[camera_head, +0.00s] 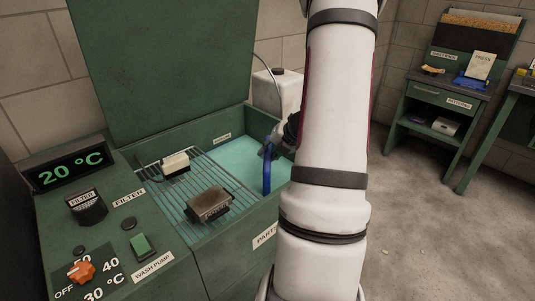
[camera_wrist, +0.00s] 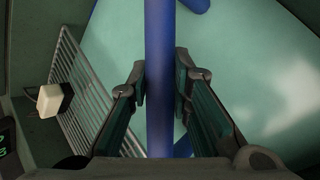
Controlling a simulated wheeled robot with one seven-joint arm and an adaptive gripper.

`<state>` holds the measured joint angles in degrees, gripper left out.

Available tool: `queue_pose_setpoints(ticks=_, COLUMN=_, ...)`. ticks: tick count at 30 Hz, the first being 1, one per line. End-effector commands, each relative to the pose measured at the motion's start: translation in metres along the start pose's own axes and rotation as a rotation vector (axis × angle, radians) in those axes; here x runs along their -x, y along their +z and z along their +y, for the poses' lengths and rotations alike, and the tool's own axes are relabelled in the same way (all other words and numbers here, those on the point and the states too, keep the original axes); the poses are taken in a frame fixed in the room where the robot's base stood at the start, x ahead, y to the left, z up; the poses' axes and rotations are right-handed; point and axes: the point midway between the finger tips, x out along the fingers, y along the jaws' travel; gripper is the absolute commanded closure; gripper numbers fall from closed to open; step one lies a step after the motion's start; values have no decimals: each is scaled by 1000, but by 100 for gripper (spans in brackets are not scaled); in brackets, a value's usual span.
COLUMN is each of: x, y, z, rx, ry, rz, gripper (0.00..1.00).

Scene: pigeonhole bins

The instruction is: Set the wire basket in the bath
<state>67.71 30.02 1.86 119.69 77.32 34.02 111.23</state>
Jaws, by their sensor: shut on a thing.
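The bath (camera_head: 232,158) is a turquoise pool in a green parts washer with its lid raised. My gripper (camera_head: 276,147) is over the bath, partly hidden by my arm. In the wrist view my gripper (camera_wrist: 163,85) is shut on a thick blue bar (camera_wrist: 159,40), which runs upright through the picture between the fingers. The blue bar also shows in the head view (camera_head: 267,172), hanging down in front of the turquoise surface. It looks like a handle. No wire mesh of a basket shows clearly below it, so I cannot tell the basket's height or whether it touches the bath.
A wire rack (camera_head: 178,186) lies left of the bath, bearing a dark metal block (camera_head: 209,204) and a pale block (camera_head: 175,163). The control panel with a red knob (camera_head: 81,271) is at the front left. A white canister (camera_head: 279,91) stands behind. Open floor lies right.

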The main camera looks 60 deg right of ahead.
Motion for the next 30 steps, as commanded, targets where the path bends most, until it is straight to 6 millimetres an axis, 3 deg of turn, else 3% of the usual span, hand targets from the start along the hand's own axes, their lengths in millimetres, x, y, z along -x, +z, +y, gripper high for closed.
queue_pose_setpoints(ticks=2, x=-2, y=0, z=-1, rx=0, ry=1, rz=-1, gripper=100)
queue_pose_setpoints(ticks=3, x=-2, y=-1, z=-1, rx=0, ry=0, rz=1, gripper=74)
queue_pose_setpoints(ticks=5, x=-2, y=-1, z=-1, rx=0, ry=0, rz=1, gripper=61)
queue_pose_setpoints(ticks=17, x=3, y=1, z=1, rx=-1, ry=0, rz=-1, gripper=61)
queue_pose_setpoints(ticks=20, x=16, y=1, z=1, rx=-1, ry=0, rz=-2, gripper=61)
queue_pose_setpoints(ticks=30, x=85, y=2, z=1, rx=0, ry=-1, rz=-3, gripper=61)
